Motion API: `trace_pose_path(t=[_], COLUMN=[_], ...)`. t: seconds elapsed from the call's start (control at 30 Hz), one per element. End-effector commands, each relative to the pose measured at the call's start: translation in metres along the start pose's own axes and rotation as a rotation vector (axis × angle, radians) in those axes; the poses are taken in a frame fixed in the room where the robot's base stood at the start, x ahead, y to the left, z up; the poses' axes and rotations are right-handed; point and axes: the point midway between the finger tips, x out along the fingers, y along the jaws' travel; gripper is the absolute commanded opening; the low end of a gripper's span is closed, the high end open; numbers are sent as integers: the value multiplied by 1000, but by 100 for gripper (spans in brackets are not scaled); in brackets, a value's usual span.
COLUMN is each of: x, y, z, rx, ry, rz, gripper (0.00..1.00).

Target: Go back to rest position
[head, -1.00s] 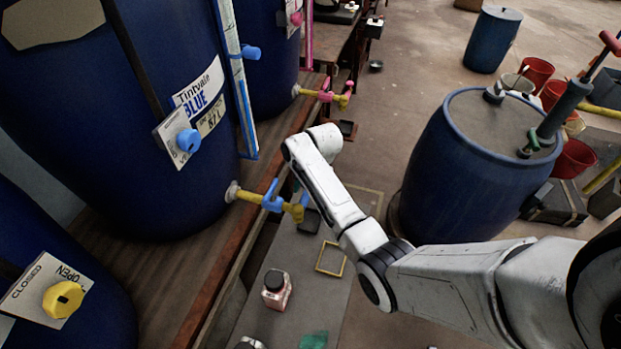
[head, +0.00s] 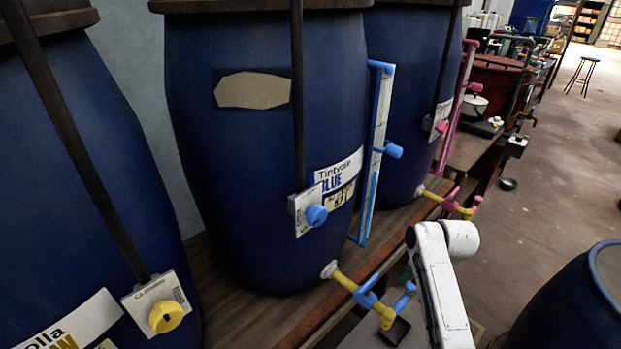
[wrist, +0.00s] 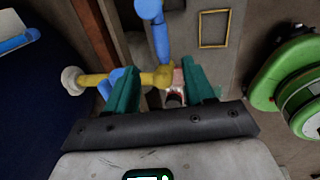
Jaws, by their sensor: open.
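My gripper (wrist: 158,69) shows in the wrist view with its two teal fingers open and spread apart. The yellow tap (wrist: 150,79) with its blue handle (wrist: 160,38) crosses by the fingertips; I cannot tell if they touch. In the head view, my white arm (head: 442,285) rises at the lower middle, just right of the yellow tap (head: 343,281) with its blue handle (head: 366,291). My gripper is hidden there. The tap comes from the large blue vat (head: 250,150) labelled "Tintvale BLUE".
A vat (head: 80,170) with a yellow knob (head: 166,316) stands left. Another vat (head: 405,100) with a pink-handled tap (head: 458,205) stands behind. The wooden bench edge (head: 310,325) runs below the taps. A blue barrel (head: 570,305) stands lower right. Floor (head: 560,170) is open at right.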

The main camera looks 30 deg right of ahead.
Motion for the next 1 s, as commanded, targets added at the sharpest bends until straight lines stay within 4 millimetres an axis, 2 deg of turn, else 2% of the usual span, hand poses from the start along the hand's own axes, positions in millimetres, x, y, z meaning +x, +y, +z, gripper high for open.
trace_pose_path(t=[0.13, 0.27, 0.43, 0.63, 0.8, 1.0], x=[0, 7, 20, 25, 21, 5], y=[0, -3, -14, -41, -70, -110], z=[0, -19, -71, -134, -181, -225], rx=[0, 81, 349, 730, 1052, 1433], ry=[0, 4, 7, -6, -31, -77], rz=[0, -6, -23, -47, -64, -68], gripper=[53, 53, 53, 53, 53, 53])
